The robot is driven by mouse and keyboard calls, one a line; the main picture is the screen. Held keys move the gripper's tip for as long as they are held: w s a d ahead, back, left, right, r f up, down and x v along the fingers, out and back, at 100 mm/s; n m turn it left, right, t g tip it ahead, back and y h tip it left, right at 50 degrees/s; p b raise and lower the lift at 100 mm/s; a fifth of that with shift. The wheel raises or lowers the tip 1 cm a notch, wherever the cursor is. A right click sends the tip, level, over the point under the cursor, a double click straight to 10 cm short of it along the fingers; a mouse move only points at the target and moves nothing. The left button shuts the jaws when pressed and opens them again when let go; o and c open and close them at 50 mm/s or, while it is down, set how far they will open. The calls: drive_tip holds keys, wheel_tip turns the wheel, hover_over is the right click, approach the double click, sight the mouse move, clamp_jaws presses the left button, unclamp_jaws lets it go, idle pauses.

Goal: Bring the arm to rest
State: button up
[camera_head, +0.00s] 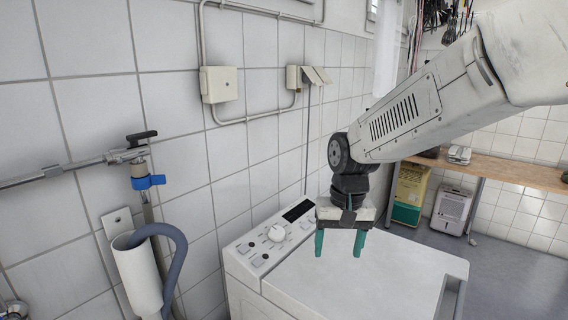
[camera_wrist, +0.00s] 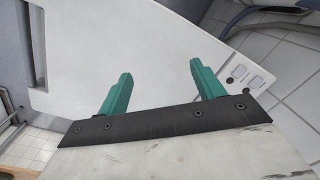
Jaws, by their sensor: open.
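My gripper (camera_head: 338,243) hangs from the arm, pointing down over the white washing machine (camera_head: 370,280). Its two green fingers are apart, with nothing between them. In the wrist view the open gripper (camera_wrist: 160,88) is above the machine's white top (camera_wrist: 130,50). The arm reaches in from the upper right in the head view. The gripper appears above the machine's top, near its control panel (camera_head: 270,236); the exact gap cannot be told.
A wooden bench (camera_head: 500,170) is at the right, with a yellow-green unit (camera_head: 408,190) and a white dehumidifier (camera_head: 451,208) below. Grey floor is open at right.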

drive_tip(key=s+d+r, duration=0.2)
drive_tip(key=s+d, duration=0.3)
drive_tip(key=s, duration=0.3)
drive_tip(key=s+d+r+t, duration=0.1)
drive_tip(key=s+d+r, duration=0.1)
drive_tip(key=s+d, duration=0.3)
drive_tip(key=s+d+r, duration=0.2)
drive_tip(key=s+d, duration=0.3)
drive_tip(key=s, duration=0.7)
drive_tip(key=shift+s+r+t+h, duration=0.15)
drive_tip(key=shift+r+t+h, duration=0.15)
drive_tip(key=shift+h, duration=0.1)
